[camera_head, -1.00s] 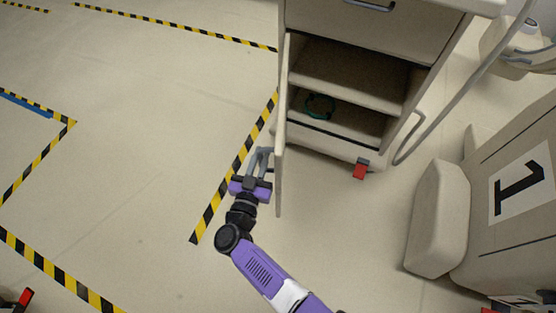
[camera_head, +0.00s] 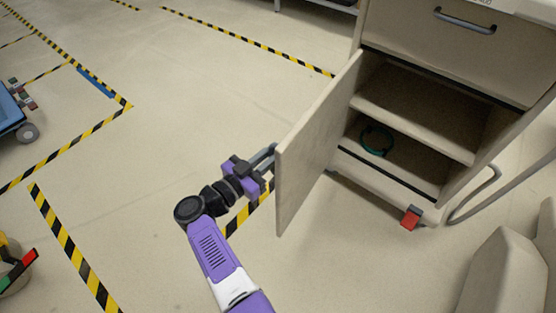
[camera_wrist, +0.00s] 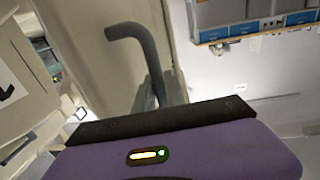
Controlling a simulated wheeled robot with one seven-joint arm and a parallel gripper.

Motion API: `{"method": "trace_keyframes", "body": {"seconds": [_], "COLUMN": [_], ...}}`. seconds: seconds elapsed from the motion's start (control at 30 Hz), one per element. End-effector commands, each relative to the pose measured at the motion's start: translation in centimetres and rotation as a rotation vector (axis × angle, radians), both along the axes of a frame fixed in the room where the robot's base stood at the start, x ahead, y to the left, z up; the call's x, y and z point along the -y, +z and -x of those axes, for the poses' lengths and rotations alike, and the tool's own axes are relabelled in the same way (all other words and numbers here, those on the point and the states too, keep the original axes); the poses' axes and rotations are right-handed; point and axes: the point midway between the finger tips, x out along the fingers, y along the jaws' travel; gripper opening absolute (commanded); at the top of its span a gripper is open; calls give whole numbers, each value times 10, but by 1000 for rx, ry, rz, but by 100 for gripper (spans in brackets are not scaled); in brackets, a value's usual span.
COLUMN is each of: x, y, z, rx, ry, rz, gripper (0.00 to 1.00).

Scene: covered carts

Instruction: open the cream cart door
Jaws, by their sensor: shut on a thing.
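The cream cart door (camera_head: 318,140) stands open, swung out to the left of the cart's lower compartment, with its inner face showing in the head view. My gripper (camera_head: 268,158) is at the outer side of the door near its free edge, and the door partly hides its fingertips. In the wrist view, a bent grey handle (camera_wrist: 130,34) runs down to my gripper (camera_wrist: 166,92), which is shut on it. The cream cart (camera_head: 425,45) has a closed drawer above the open compartment.
A teal ring-shaped item (camera_head: 376,140) lies on the lower shelf inside. A red caster pedal (camera_head: 411,217) sticks out at the cart's base. Cream furniture (camera_head: 505,275) stands at lower right.

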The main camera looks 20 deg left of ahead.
Motion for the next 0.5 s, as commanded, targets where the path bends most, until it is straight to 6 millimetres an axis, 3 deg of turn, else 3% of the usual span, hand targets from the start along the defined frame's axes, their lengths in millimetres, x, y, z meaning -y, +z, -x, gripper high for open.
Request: {"method": "trace_keyframes", "body": {"seconds": [0.47, 0.5], "x": [-9, -9], "y": [1, 1], "z": [5, 6], "rx": [2, 2], "ry": [9, 9], "rz": [2, 2], "gripper": [0, 18]}}
